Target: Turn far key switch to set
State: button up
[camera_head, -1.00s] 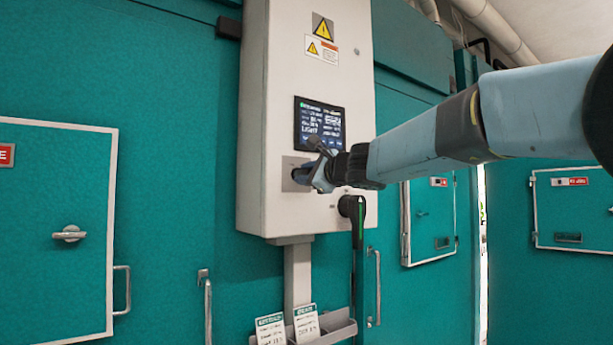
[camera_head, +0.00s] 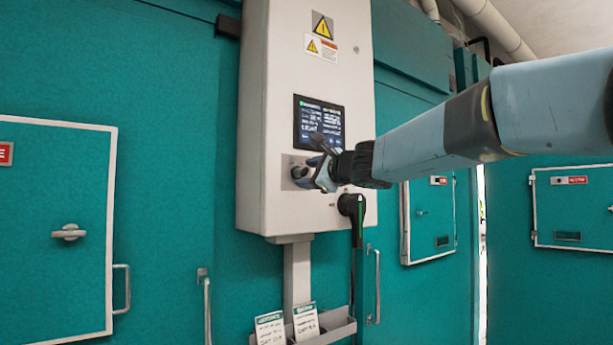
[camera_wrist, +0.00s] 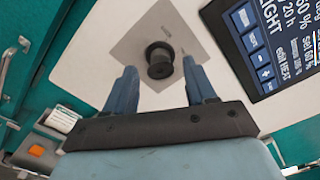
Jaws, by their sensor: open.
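The key switch (camera_wrist: 160,59) is a round black knob on a grey square plate (camera_wrist: 133,45) on the white control box (camera_head: 290,110). In the head view the switch (camera_head: 299,172) shows just left of my gripper (camera_head: 316,172), which partly covers its plate. In the wrist view my gripper (camera_wrist: 160,80) is open. Its two blue-grey fingers point at the plate, one on each side of the knob, with gaps between them and it. The fingers hold nothing. I cannot read the switch's set marking.
A display screen (camera_head: 319,124) sits just above the switch. A black handle (camera_head: 353,215) hangs on the box below right of my gripper. A rack with cards (camera_head: 305,322) is below the box. Teal chamber doors (camera_head: 50,270) stand either side.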

jog(key=v, duration=1.2)
jog(key=shift+s, duration=0.15)
jog(key=shift+d+f, duration=0.1)
jog(key=s+d+f+n+g+h, duration=0.2)
jog(key=s+d+f+n+h, duration=0.2)
jog(key=s+f, duration=0.4)
jog(key=s+d+f+n+g+h, duration=0.3)
jog(key=s+d+f+n, duration=0.3)
jog(key=f, duration=0.8)
jog(key=s+d+f+n+g+h, duration=0.3)
jog(key=s+d+f+n, duration=0.3)
jog(key=s+d+f, duration=0.4)
jog(key=shift+s+f+h, duration=0.2)
jog(key=shift+f+h, duration=0.35)
jog(key=shift+h, duration=0.25)
